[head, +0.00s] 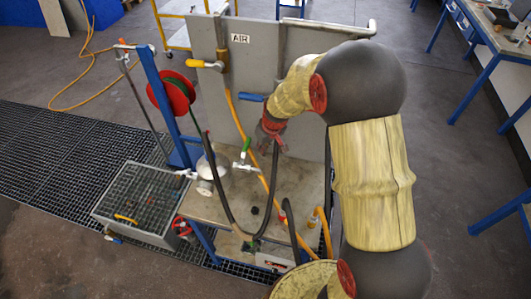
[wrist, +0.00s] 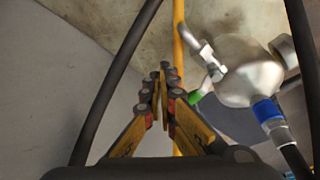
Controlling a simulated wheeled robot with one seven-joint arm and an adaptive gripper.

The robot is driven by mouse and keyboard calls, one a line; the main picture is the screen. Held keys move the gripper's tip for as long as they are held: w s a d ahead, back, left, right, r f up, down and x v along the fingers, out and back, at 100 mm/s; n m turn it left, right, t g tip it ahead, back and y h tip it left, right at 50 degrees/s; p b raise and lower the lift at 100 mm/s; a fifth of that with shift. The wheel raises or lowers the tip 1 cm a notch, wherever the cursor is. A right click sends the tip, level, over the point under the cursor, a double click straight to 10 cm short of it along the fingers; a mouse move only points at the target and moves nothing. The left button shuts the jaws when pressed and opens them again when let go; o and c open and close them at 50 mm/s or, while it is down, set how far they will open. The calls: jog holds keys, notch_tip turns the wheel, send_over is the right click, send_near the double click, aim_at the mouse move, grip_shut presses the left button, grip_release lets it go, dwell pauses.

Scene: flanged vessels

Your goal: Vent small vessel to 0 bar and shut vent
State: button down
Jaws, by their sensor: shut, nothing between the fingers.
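The small vessel (head: 214,164) is a silver rounded body on the bench top; it also shows at the right of the wrist view (wrist: 250,75). A valve with a green handle (head: 246,146) sits on thin pipework at its right side. In the wrist view the green handle (wrist: 196,97) lies just right of my fingers, apart from them. My gripper (wrist: 162,78) is shut and empty, its fingertips together. In the head view my wrist (head: 273,122) hangs above and right of the green handle, and the fingers are hard to make out. I cannot read any pressure.
A grey panel marked AIR (head: 240,39) stands behind the bench, with a yellow-handled valve (head: 205,64) and a blue handle (head: 252,97). Black hoses and a yellow hose (head: 262,180) run close to my gripper. A red hose reel (head: 171,93) and a grated tray (head: 140,203) are at left.

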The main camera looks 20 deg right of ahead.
jog(key=s+a+m+h, duration=0.1)
jog(key=s+a+m, duration=0.3)
jog(key=s, duration=0.5)
jog(key=p+v, duration=0.1)
jog(key=v, duration=0.9)
jog(key=shift+d+m, duration=0.35)
jog(key=shift+m, duration=0.05)
jog(key=shift+s+f, duration=0.1)
jog(key=s+r+n+t+b, duration=0.1)
jog(key=s+r+b, duration=0.3)
jog(key=s, duration=0.5)
jog(key=s+d+r+n+t+b, duration=0.1)
jog(key=s+r+b, duration=0.3)
jog(key=s, duration=0.6)
jog(key=shift+r+b, duration=0.35)
jog(key=shift+r, duration=0.55)
